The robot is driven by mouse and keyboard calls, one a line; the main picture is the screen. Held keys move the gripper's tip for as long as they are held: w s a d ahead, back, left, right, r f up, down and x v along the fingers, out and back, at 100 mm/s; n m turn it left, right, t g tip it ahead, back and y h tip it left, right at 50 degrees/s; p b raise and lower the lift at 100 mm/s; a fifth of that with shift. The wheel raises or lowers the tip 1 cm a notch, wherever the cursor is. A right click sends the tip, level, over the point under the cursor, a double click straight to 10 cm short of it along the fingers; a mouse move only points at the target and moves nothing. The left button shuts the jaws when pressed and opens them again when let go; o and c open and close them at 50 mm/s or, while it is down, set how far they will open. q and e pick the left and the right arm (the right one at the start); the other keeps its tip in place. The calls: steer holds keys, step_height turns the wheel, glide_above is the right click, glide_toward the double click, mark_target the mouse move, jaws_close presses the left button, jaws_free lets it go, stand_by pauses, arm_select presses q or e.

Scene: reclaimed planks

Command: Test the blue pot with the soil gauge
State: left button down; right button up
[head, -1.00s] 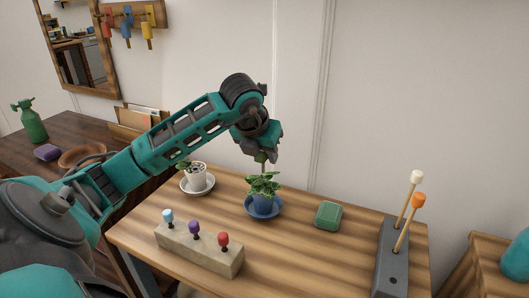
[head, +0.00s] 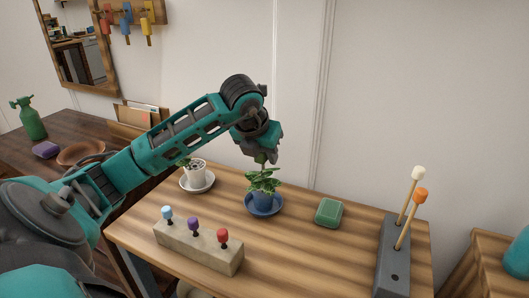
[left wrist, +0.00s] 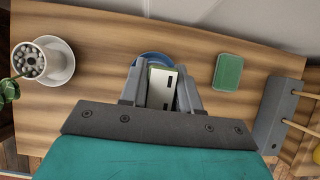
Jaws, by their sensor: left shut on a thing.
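The blue pot (head: 261,198) stands upright on a blue saucer (head: 265,212), with a leafy green plant (head: 264,180) in it. My left gripper (head: 262,156) is above the plant, pointing down. It is shut on the soil gauge (left wrist: 162,88), whose pale face with dark marks shows between the fingers in the left wrist view. In the head view the gauge's green body (head: 261,158) shows just under the jaws. The leaves hide the gauge's lower end, so I cannot tell whether it touches the soil. The blue saucer's rim also shows behind the fingers in the left wrist view. My right gripper is out of view.
A white pot (head: 196,174) on a pale saucer stands left of the blue pot. A green box (head: 328,212) lies to its right. A block with coloured knobs (head: 198,247) is in front. A grey holder (head: 391,263) with two sticks stands at the right end.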

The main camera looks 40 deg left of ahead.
arm_select(q)
steer(key=shift+f+b, duration=1.9)
steer(key=shift+f, duration=0.4)
steer(key=c, duration=0.7)
jaws_free()
steer(key=shift+c, duration=0.2)
steer(key=shift+r, duration=0.15)
steer(key=p+v, duration=0.2)
steer(key=v, duration=1)
steer(key=shift+s+r, duration=0.25)
steer(key=shift+r, duration=0.05)
steer(key=shift+r, duration=0.15)
